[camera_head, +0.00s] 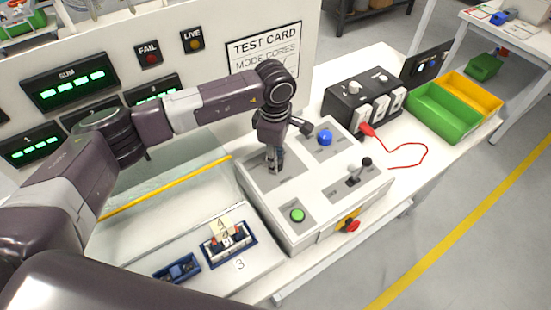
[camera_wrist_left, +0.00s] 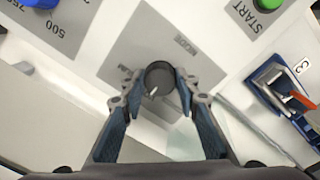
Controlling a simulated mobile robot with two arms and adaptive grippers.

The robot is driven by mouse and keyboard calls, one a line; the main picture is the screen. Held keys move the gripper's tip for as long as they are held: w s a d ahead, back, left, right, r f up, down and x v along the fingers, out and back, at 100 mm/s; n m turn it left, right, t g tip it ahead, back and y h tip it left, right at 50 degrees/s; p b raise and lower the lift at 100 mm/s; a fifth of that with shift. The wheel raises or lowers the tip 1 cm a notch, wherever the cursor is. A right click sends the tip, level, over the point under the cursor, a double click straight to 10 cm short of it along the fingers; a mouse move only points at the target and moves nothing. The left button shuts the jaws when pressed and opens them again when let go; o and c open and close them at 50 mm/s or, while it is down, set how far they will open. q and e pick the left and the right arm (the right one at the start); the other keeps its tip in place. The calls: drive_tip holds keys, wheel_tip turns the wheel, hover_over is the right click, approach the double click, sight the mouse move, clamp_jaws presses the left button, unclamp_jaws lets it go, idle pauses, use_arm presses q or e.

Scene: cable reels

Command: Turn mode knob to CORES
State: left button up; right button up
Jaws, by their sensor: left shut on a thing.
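The mode knob (camera_wrist_left: 158,78) is a round black knob with a white pointer line. It sits on a grey plate (camera_wrist_left: 180,27) marked MODE, on the white control box. In the left wrist view my left gripper (camera_wrist_left: 160,88) has its two fingers on either side of the knob, shut on it. In the head view the left gripper (camera_head: 274,163) points down onto the box (camera_head: 262,222), and the knob is hidden behind its fingers. The test card (camera_head: 263,50) on the panel behind reads MODE CORES. My right gripper is not in view.
The box also carries a green START button (camera_head: 297,215), a blue knob (camera_head: 324,137) and small levers (camera_head: 354,178). A red and yellow button (camera_head: 348,225) is on its front. A black unit (camera_head: 352,104) with a red lead and green (camera_head: 440,112) and yellow bins stand to the right.

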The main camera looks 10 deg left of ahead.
use_arm(q)
drive_tip(key=shift+f+n+b, duration=0.2)
drive_tip(key=shift+n+b, duration=0.3)
drive_tip(key=shift+b, duration=0.25)
drive_tip(key=n+b, duration=0.6)
drive_tip(key=shift+w, duration=0.1)
drive_tip(key=shift+r+n+b, duration=0.15)
drive_tip(key=shift+n+b, duration=0.7)
drive_tip(key=shift+n, duration=0.25)
drive_tip(key=shift+r+n+b, duration=0.1)
drive_tip(key=shift+n+b, duration=0.7)
drive_tip(key=shift+n, duration=0.3)
drive_tip(key=o, duration=1.2)
drive_tip(key=shift+c, duration=0.2)
drive_tip(key=shift+r, duration=0.1)
wheel_tip(320, 180, up, 12)
drive_tip(key=shift+d, duration=0.2)
